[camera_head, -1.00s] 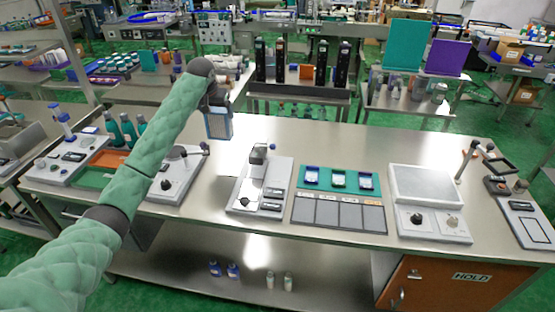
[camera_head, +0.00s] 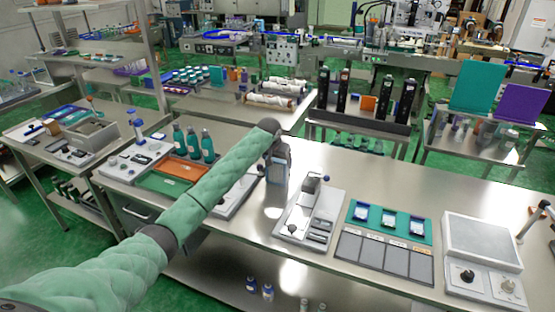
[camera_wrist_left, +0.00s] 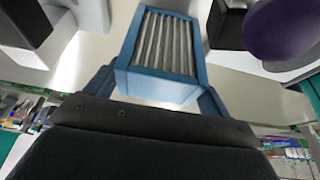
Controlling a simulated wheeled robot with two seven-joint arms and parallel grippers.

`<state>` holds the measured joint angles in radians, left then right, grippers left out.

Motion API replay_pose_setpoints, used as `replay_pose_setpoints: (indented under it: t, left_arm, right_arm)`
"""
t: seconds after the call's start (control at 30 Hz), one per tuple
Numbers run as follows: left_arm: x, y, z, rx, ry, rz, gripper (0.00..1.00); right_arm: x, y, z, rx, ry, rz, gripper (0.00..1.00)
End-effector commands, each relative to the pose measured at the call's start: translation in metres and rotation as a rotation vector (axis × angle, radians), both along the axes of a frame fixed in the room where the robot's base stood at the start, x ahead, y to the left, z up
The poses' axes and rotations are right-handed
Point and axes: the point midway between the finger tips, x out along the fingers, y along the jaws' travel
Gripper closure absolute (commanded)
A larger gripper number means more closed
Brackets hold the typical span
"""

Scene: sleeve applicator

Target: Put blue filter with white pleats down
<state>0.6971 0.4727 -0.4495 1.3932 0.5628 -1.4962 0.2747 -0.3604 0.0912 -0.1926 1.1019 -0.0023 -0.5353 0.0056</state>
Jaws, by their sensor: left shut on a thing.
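The blue filter with white pleats (camera_wrist_left: 160,82) is between the fingers of my left gripper, which is shut on it. The filter's blue frame and pale pleats show clearly in the left wrist view. In the head view the filter (camera_head: 278,170) hangs below my left gripper (camera_head: 277,155), over the steel bench (camera_head: 330,165). It appears to be above the bench top, left of the grey device with a lever. My right gripper does not show.
The grey lever device (camera_head: 310,212) stands right of the filter. A panel with a green strip and grey pads (camera_head: 385,262) lies further right, then a white scale-like device (camera_head: 482,245). Green bottles (camera_head: 193,143) stand left behind my arm. Bare bench lies behind the devices.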

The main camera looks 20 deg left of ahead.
Motion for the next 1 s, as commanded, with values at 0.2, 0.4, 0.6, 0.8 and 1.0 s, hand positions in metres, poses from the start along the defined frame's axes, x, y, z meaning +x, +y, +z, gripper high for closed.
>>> replay_pose_setpoints:
  t: [0.2,0.4,0.6,0.8,1.0]
  left_arm:
    - [0.0,0.0,-0.002,0.0,-0.001,0.0,0.57]
    - [0.0,0.0,-0.004,0.0,0.0,0.0,0.15]
    - [0.0,0.0,-0.004,0.0,0.0,0.0,0.0]
    - [-0.001,0.0,0.0,0.0,-0.001,0.0,0.0]
    - [-0.011,0.0,0.023,0.0,-0.003,-0.001,0.0]
  right_arm:
    - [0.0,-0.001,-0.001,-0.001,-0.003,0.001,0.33]
    - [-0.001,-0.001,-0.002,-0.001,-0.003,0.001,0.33]
    - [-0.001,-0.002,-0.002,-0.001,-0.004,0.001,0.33]
    - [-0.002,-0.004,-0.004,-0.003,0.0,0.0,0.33]
    - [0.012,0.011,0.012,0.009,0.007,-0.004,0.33]
